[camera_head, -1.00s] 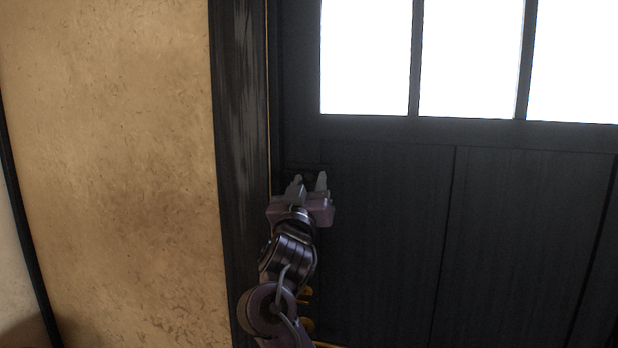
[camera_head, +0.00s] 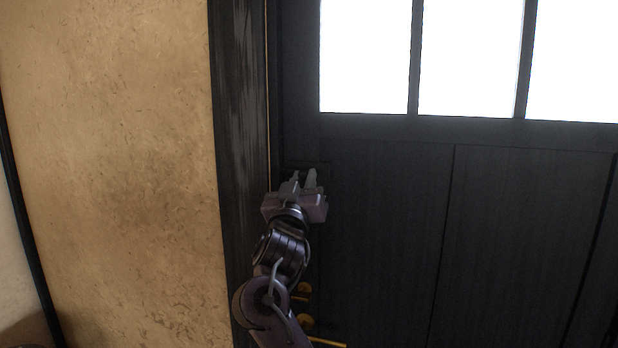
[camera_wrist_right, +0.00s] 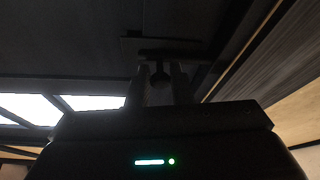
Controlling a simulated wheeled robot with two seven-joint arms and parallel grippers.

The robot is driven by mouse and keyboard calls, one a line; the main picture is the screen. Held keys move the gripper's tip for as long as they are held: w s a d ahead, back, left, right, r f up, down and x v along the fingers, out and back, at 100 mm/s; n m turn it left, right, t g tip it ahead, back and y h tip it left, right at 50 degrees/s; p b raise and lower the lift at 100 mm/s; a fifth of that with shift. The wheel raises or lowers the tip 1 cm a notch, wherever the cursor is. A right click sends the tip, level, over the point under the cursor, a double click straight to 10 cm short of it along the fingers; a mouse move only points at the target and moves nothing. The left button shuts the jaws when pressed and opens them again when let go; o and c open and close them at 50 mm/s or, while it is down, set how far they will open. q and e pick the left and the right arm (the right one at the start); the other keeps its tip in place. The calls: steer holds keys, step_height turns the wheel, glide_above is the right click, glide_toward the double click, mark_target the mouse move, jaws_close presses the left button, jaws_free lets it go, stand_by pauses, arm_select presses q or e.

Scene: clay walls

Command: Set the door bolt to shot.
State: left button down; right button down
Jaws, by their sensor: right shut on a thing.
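The dark door bolt (camera_wrist_right: 168,54) shows in the right wrist view as a dark bar with a round knob (camera_wrist_right: 158,93) hanging from it. My right gripper (camera_head: 303,178) is at the left edge of the dark door (camera_head: 385,215), beside the frame. In the right wrist view its two fingers (camera_wrist_right: 160,88) are shut on the knob, one on each side. In the head view the bolt is mostly hidden by the gripper and too dark to tell how far it reaches. My left gripper is in neither view.
The dark door frame (camera_head: 241,120) stands just left of the gripper, with a clay wall (camera_head: 110,150) beyond it. Brass door hardware (camera_head: 304,322) sits below, partly behind my right arm. Bright window panes (camera_head: 365,55) fill the door's upper part.

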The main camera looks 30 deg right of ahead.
steer(key=shift+w+a+r, duration=0.15)
steer(key=shift+w+a, duration=0.3)
steer(key=shift+w, duration=0.05)
steer(key=c, duration=1.5)
jaws_free()
steer(key=shift+a, duration=0.1)
steer(key=shift+c, duration=0.2)
steer(key=shift+o, duration=0.8)
steer(key=shift+w+a, duration=0.1)
steer(key=shift+w, duration=0.1)
steer(key=shift+s, duration=0.1)
